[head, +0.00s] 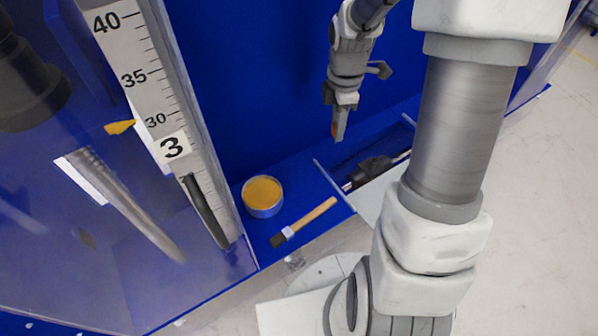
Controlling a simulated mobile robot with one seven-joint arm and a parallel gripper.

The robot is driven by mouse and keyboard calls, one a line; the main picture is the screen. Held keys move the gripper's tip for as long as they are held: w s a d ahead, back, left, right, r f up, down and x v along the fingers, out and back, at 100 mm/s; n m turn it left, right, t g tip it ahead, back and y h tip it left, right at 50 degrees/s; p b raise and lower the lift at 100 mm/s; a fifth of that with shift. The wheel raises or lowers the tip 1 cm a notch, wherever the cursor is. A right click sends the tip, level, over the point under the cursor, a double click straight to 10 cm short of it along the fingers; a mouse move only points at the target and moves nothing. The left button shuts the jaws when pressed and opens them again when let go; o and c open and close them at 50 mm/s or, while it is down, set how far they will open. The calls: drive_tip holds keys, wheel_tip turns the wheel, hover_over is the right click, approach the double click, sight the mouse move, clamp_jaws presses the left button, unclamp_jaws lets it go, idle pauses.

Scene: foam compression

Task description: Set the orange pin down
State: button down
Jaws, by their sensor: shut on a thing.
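My gripper (339,136) hangs fingers-down in the upper middle of the head view, above the blue bench (300,165). The rest of the pin is hidden by the fingers. The gripper and pin look apart from the bench surface, but the exact height cannot be told from this view.
A tin with a yellow top (263,194) and a wooden-handled brush (305,221) are on the bench. A dark tool (371,170) lies beyond a thin divider. A clear panel with a ruler scale (135,70) and a yellow pointer (119,127) stands left.

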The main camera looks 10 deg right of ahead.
drive_tip(key=shift+s+a+f+b, duration=0.25)
drive_tip(key=shift+s+a+f, duration=0.05)
drive_tip(key=shift+a+f, duration=1.1)
drive_tip(key=shift+s+a+f+b, duration=0.35)
drive_tip(key=shift+a+f, duration=0.8)
drive_tip(key=shift+f, duration=0.4)
drive_tip(key=shift+s+a+f+b, duration=0.2)
drive_tip(key=shift+s+a+f, duration=0.1)
drive_tip(key=shift+a+f, duration=1.1)
drive_tip(key=shift+d+f, duration=0.1)
drive_tip(key=shift+f, duration=0.15)
drive_tip(key=c, duration=0.7)
unclamp_jaws()
drive_tip(key=shift+o, duration=0.2)
